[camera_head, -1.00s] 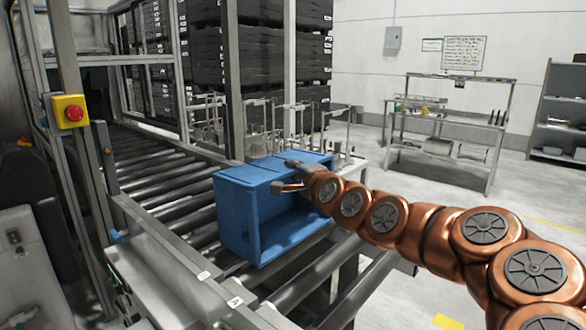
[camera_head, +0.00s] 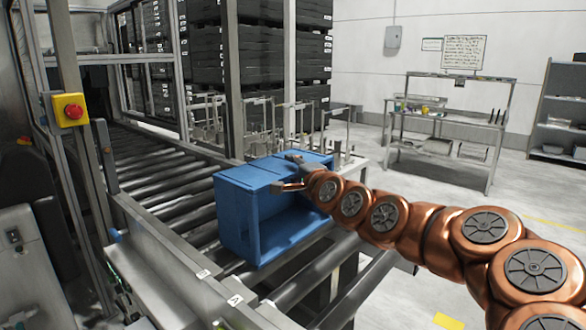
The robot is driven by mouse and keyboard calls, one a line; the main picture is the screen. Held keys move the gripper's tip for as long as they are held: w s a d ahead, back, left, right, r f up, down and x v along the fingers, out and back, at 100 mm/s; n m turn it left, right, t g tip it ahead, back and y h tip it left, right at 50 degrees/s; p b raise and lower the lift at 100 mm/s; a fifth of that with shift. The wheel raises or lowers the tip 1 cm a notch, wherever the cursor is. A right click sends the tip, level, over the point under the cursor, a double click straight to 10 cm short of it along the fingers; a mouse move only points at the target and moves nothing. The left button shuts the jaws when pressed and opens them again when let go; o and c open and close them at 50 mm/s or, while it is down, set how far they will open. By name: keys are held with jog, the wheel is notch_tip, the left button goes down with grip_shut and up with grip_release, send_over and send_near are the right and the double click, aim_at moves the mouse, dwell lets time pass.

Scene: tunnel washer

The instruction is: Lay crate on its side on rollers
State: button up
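A blue crate (camera_head: 232,222) lies on its side on the conveyor rollers (camera_head: 302,285), with its open face turned toward the right and front. A closed blue side faces up. My gripper (camera_head: 284,173) is at the crate's upper right edge. Its two fingers are visibly spread, one over the top face and one nearer the front edge, with blue surface showing between them. Whether the fingers touch the crate is not clear. My copper-coloured arm comes in from the right.
A metal rail (camera_head: 180,262) runs along the near side of the conveyor. A red emergency button on a yellow box (camera_head: 70,111) is on a post at left. Stacked dark crates (camera_head: 260,50) stand behind. A metal workbench (camera_head: 447,120) is at the back right, with open floor before it.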

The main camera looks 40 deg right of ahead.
jog(key=shift+s, duration=0.1)
jog(key=v, duration=0.7)
jog(key=shift+s, duration=0.15)
dwell(0.5)
jog(key=shift+a, duration=0.1)
jog(key=shift+f, duration=0.1)
